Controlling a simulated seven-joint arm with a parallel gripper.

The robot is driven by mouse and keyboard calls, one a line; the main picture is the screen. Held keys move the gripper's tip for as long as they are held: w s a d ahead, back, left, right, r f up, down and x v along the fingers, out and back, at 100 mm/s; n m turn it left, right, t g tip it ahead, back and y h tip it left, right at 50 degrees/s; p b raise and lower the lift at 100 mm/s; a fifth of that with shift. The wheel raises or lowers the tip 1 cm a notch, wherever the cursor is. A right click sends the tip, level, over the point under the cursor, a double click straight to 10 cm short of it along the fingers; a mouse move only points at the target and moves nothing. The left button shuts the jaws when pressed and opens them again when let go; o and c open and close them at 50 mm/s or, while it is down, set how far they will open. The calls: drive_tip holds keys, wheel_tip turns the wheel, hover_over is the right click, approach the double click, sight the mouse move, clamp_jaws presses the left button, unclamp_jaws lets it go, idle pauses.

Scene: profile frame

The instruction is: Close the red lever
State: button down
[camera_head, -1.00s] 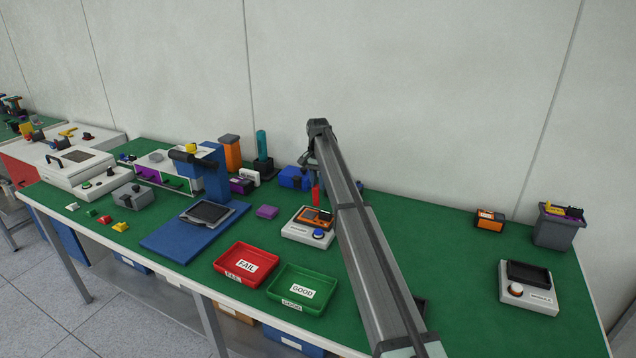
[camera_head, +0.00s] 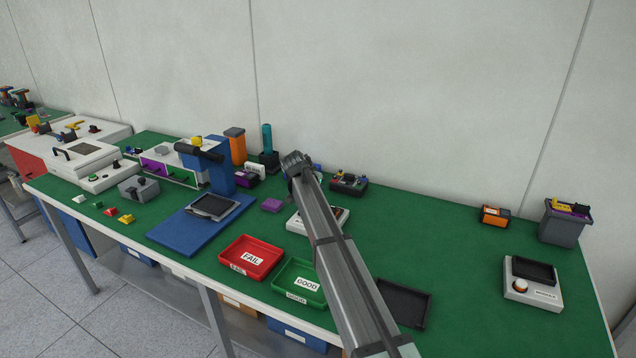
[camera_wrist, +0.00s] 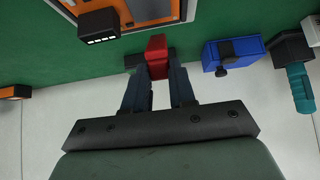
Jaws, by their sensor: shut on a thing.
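The red lever (camera_wrist: 157,58) is between the fingers of my gripper (camera_wrist: 157,76) in the wrist view. The gripper is shut on its upright red part, with a dark base bar partly showing behind it. In the head view my arm hides the lever and my gripper's fingers. The arm's end is at the back of the bench, in front of the wall.
In the wrist view a blue box (camera_wrist: 235,55) with a black knob is close to the right, and a teal-handled item (camera_wrist: 299,85) beyond it. An orange panel (camera_wrist: 140,12) is at the top. In the head view, red (camera_head: 250,258) and green (camera_head: 299,285) trays are in front.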

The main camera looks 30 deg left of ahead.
drive_tip(key=s+f+t, duration=0.1)
drive_tip(key=t, duration=0.1)
drive_tip(key=s+f+t, duration=0.1)
drive_tip(key=t, duration=0.1)
drive_tip(key=shift+s+f, duration=0.25)
drive_tip(key=shift+s, duration=0.15)
drive_tip(key=shift+s+f, duration=0.35)
drive_tip(key=shift+f, duration=0.3)
drive_tip(key=shift+s+f, duration=0.3)
drive_tip(key=shift+f, duration=0.3)
drive_tip(key=shift+f+t, duration=0.25)
drive_tip(key=shift+t, duration=0.15)
drive_tip(key=c, duration=0.9)
unclamp_jaws()
drive_tip(key=shift+r, duration=0.15)
drive_tip(key=v, duration=1.3)
drive_tip(key=shift+s+r, duration=0.15)
drive_tip(key=shift+s, duration=0.2)
